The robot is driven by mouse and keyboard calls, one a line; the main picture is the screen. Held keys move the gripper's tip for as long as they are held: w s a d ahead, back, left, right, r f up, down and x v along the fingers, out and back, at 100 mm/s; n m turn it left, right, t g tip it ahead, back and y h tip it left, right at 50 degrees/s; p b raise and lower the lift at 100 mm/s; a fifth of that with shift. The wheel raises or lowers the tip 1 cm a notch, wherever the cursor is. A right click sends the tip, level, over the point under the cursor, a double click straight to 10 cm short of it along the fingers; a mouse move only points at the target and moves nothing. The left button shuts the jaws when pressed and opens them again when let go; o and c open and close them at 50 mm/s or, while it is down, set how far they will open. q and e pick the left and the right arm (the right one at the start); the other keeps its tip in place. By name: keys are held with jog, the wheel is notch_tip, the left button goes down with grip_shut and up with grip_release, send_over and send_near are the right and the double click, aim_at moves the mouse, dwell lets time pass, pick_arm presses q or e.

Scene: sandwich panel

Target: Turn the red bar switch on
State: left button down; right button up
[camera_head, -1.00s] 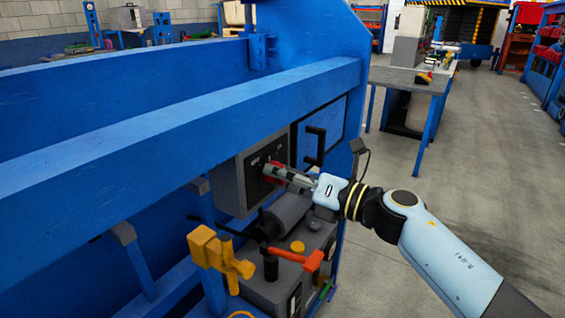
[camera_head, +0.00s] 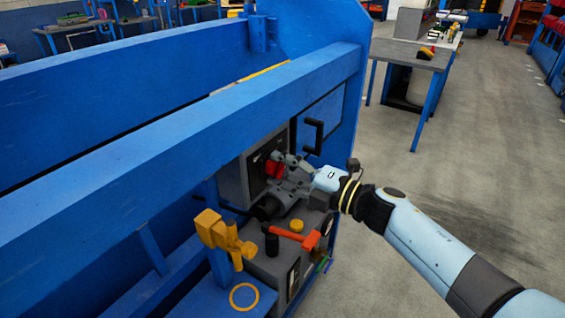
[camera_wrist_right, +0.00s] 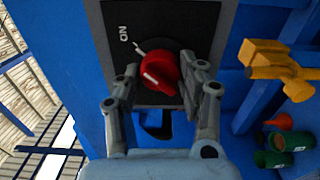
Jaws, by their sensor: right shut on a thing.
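The red bar switch (camera_head: 273,169) sits on a dark plate on the grey switch box (camera_head: 232,183), beneath the blue beam. In the right wrist view the round red switch (camera_wrist_right: 158,71) lies between my two fingers, with a white pointer at its upper left and the word ON beyond it. My right gripper (camera_head: 281,167) is shut on the switch; it also shows in the wrist view (camera_wrist_right: 164,84). The fingers cover part of the switch and plate in the head view. My left gripper is out of view.
A black handle (camera_head: 314,137) stands out just right of the box. The blue beam (camera_head: 150,150) runs above. Floor on the right is open.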

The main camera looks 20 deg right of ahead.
jog(key=shift+m, duration=0.4)
jog(key=o, duration=1.2)
jog(key=v, duration=1.2)
